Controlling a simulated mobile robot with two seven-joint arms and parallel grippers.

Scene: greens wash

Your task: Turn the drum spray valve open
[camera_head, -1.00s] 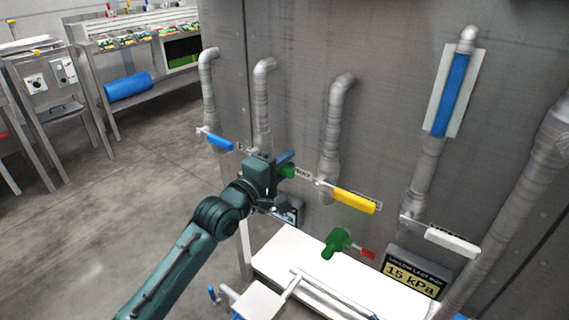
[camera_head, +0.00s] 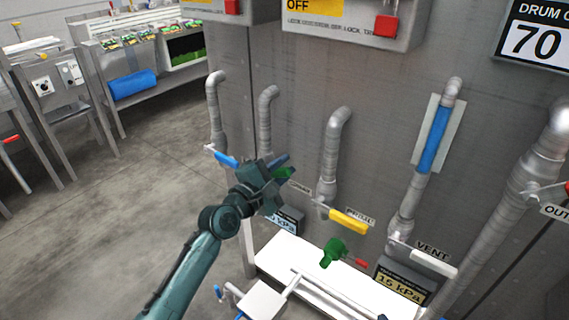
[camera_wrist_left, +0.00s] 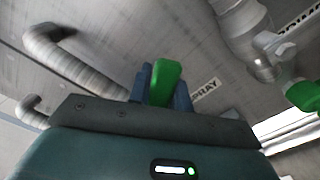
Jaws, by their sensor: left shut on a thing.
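The spray valve's green lever handle (camera_head: 285,174) is on the grey drum panel, right of the blue handle. My left gripper (camera_head: 281,169) is shut on it and hides much of the handle and its pivot. In the left wrist view the green handle (camera_wrist_left: 164,82) stands between the two blue fingers of my left gripper (camera_wrist_left: 161,86), touching both. A white SPRAY label (camera_wrist_left: 205,90) is just right of it on the panel. The handle's exact angle to its pipe is hard to tell. My right gripper is not in view.
A blue handle (camera_head: 226,160) is to the left; a yellow handle (camera_head: 349,222) and white VENT handle (camera_head: 434,264) are to the right. Below are a green fitting (camera_head: 333,252) and a white surface (camera_head: 283,257). Several pipes rise along the panel. The floor at left is clear.

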